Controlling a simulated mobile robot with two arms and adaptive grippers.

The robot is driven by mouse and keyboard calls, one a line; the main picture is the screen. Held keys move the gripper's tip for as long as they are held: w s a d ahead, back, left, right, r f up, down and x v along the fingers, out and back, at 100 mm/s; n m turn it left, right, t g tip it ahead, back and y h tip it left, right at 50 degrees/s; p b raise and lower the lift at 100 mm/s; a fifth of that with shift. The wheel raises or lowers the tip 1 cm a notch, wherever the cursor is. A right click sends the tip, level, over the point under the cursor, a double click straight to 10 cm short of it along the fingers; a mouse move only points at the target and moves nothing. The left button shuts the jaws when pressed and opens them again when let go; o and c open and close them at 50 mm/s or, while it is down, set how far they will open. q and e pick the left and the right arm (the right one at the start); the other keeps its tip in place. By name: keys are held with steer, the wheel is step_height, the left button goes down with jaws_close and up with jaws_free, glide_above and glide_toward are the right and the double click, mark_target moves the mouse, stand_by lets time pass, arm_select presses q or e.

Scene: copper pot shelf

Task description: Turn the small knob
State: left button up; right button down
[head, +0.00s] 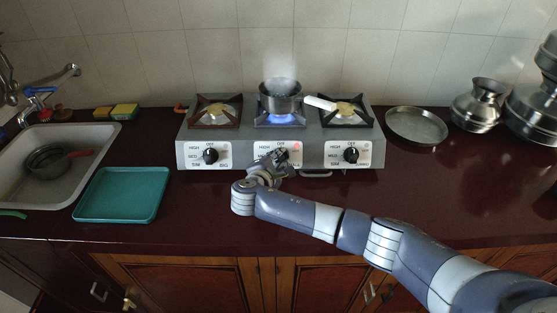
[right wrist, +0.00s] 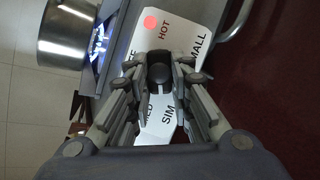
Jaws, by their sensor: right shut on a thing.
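The small knob (right wrist: 159,70) is black and sits on the white middle plate (right wrist: 190,25), which reads HOT, SMALL and SIM in the right wrist view. My right gripper (head: 277,157) reaches the middle of the stove front (head: 230,145). In the right wrist view its fingers (right wrist: 160,78) stand on both sides of the knob and are shut on it. A red light (head: 297,147) glows on the plate. A blue flame (head: 281,118) burns under the pot on the middle burner. My left gripper is not in view.
The steaming pot (head: 281,104) has a white handle pointing right. Other knobs sit at left (head: 210,156) and right (head: 351,155). A teal tray (head: 122,194), a sink (head: 103,131) and a round metal pan (head: 416,126) flank the stove.

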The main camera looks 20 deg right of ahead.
steer(key=m+g, duration=0.1)
steer(key=m, duration=0.2)
steer(key=m+g+p, duration=0.1)
steer(key=m, duration=0.1)
steer(key=shift+r+m+y, duration=0.15)
steer(key=shift+m+y, duration=0.15)
steer(key=shift+m, duration=0.1)
steer(key=m, duration=0.1)
steer(key=m+p, duration=0.1)
steer(key=m, duration=0.1)
steer(key=m+g+y, duration=0.1)
steer(key=m, duration=0.1)
steer(key=shift+w+d+r+p, duration=0.1)
steer(key=shift+w+r+p, duration=0.05)
steer(key=shift+r+p, duration=0.15)
steer(key=m+y+p, duration=0.1)
steer(key=m, duration=0.1)
steer(key=m+y+p, duration=0.1)
steer(key=m, duration=0.2)
steer(key=shift+d+r+g+p, duration=0.1)
steer(key=shift+d+g+p, duration=0.1)
steer(key=shift+g+p, duration=0.2)
steer(key=m, duration=0.1)
steer(key=m+y+p, duration=0.1)
steer(key=m, duration=0.1)
steer(key=m+y+p, duration=0.1)
steer(key=shift+d+m, duration=0.25)
steer(key=shift+m, duration=0.15)
